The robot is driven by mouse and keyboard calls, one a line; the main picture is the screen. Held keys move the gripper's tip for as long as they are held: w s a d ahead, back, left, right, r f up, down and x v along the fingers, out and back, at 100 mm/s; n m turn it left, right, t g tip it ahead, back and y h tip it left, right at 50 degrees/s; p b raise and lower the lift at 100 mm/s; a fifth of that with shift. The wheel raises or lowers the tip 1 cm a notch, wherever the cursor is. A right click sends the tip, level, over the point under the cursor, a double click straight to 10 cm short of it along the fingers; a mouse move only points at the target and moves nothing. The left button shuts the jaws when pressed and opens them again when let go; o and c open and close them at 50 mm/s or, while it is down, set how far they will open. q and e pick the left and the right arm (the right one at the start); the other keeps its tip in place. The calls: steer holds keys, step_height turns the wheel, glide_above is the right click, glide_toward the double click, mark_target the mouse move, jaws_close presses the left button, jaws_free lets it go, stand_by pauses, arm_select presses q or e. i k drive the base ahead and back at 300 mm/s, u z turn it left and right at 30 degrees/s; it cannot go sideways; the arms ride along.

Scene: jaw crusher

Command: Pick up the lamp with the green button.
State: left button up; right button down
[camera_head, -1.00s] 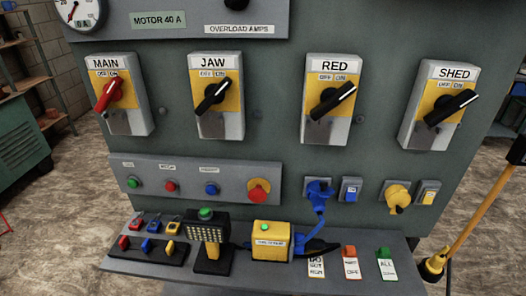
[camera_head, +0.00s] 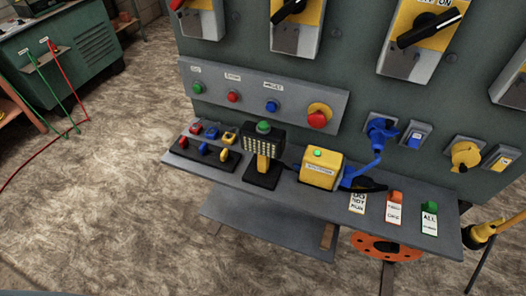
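The lamp (camera_head: 263,149) stands upright on the grey shelf of the control panel. It has a black head with a grid of pale lights, a yellow handle and a green button (camera_head: 264,127) on top. Its black base rests on the shelf. Beside it on the right is a yellow box (camera_head: 321,169) with a small green light on top. Neither of my grippers shows in the view.
Small padlocks in red, blue and yellow (camera_head: 203,149) sit left of the lamp. The shelf edge (camera_head: 300,199) is in front; open floor (camera_head: 110,190) lies left.

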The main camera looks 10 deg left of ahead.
mark_target(261, 172)
steer(key=u, duration=2.5)
steer(key=i, duration=1.8)
steer(key=z, duration=3.7)
steer(key=i, duration=0.5)
steer(key=u, duration=0.05)
